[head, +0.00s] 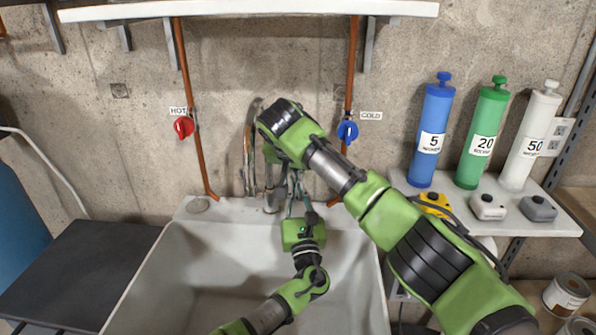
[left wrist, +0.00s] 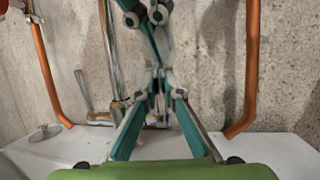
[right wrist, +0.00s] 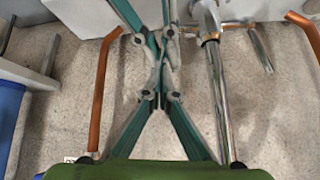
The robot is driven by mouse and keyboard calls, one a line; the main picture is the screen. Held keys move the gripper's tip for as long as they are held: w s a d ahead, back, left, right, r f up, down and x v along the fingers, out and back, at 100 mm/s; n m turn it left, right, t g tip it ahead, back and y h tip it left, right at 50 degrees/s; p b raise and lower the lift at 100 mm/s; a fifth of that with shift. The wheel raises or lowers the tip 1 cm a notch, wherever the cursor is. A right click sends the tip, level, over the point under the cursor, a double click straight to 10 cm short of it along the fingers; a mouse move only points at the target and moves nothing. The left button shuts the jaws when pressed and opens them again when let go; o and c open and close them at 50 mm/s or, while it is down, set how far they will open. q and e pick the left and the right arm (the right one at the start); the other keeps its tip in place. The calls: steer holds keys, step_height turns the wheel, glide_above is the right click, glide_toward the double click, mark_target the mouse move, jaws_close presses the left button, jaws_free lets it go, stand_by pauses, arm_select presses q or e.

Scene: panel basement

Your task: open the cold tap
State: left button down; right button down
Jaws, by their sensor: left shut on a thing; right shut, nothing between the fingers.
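My left gripper (left wrist: 160,88) points up from over the sink, shut. My right gripper (right wrist: 160,95) points down from above, also shut. The two grippers meet tip to tip in front of the wall. The left fingers seem to close on the right gripper's fingertips, though the contact is hard to make out. The tap is not clearly visible in either wrist view.
The red hot tap (head: 184,126) is on the left pipe. A chrome faucet (left wrist: 115,70) stands just left of the grippers, behind the white sink (head: 160,275). Blue, green and white cylinders stand on the right shelf (head: 560,222). Another shelf (head: 250,8) runs above.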

steer(key=shift+s+a+f, duration=0.1)
steer(key=shift+s+f, duration=0.25)
steer(key=shift+s, duration=0.1)
arm_select(q)
steer(key=shift+r, duration=0.1)
arm_select(e)
steer(key=shift+s+a+f+t, duration=0.1)
steer(key=shift+s+t, duration=0.2)
steer(key=shift+s, duration=0.15)
arm_select(q)
steer(key=c, duration=2.4)
jaws_free()
steer(key=shift+o, duration=1.2)
arm_select(e)
steer(key=shift+w, duration=0.15)
